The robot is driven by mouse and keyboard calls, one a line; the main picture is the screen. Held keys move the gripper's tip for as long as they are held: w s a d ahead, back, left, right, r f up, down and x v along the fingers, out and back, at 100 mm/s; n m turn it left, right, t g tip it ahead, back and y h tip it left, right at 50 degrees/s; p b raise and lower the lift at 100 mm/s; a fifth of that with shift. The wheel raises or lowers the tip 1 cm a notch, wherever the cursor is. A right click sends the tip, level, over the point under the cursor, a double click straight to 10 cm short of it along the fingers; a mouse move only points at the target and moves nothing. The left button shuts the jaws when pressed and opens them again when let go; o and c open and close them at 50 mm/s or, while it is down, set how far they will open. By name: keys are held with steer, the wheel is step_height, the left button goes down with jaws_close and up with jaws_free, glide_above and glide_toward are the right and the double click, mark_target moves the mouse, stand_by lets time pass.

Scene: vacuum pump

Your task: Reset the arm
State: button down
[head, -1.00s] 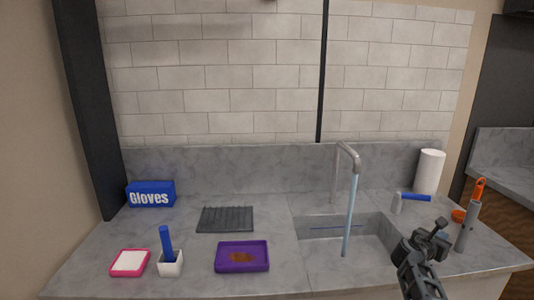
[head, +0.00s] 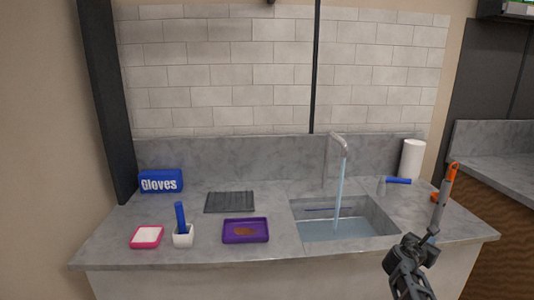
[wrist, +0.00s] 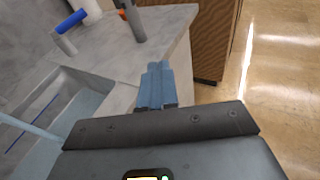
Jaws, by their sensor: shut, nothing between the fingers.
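My gripper (head: 432,237) is in front of the right end of the counter, at about the height of its front edge. In the wrist view its two blue-grey fingers (wrist: 156,85) are pressed together with nothing between them. They point past the counter corner towards the wooden cabinet side and floor. The gripper appears apart from the counter objects.
The counter holds a sink (head: 345,229) with running water, a grey tool with an orange top (head: 445,195), a blue-handled item (head: 398,181), a paper roll (head: 411,159), a purple tray (head: 245,230) and a gloves box (head: 161,181). Floor (wrist: 275,90) is clear at right.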

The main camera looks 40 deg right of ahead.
steer(key=s+a+f+m+t+y, duration=0.15)
steer(key=a+f+t+y, duration=0.35)
steer(key=a, duration=0.9)
steer(key=a+f+m+t, duration=0.25)
steer(key=a+f, duration=0.45)
steer(key=a, duration=0.7)
steer(key=s+a+r+m+t+y, duration=0.15)
steer(key=s+a, duration=0.25)
steer(key=a, duration=0.4)
steer(key=s+a+r+m+t+y, duration=0.1)
steer(key=s+a+m+t+y, duration=0.15)
steer(key=a, duration=0.45)
steer(key=s+a+r+m+t+y, duration=0.1)
steer(key=s+a+r+m+y, duration=0.2)
steer(key=s+a+r, duration=0.4)
steer(key=s+a+r+m+t+y, duration=0.2)
steer(key=s+a+r+m, duration=0.4)
steer(key=r, duration=0.8)
steer(key=shift+s+a+y+b, duration=0.35)
steer(key=shift+s+a+y, duration=0.35)
steer(key=shift+s, duration=0.5)
steer(key=shift+d+t, duration=0.1)
steer(key=shift+t, duration=0.15)
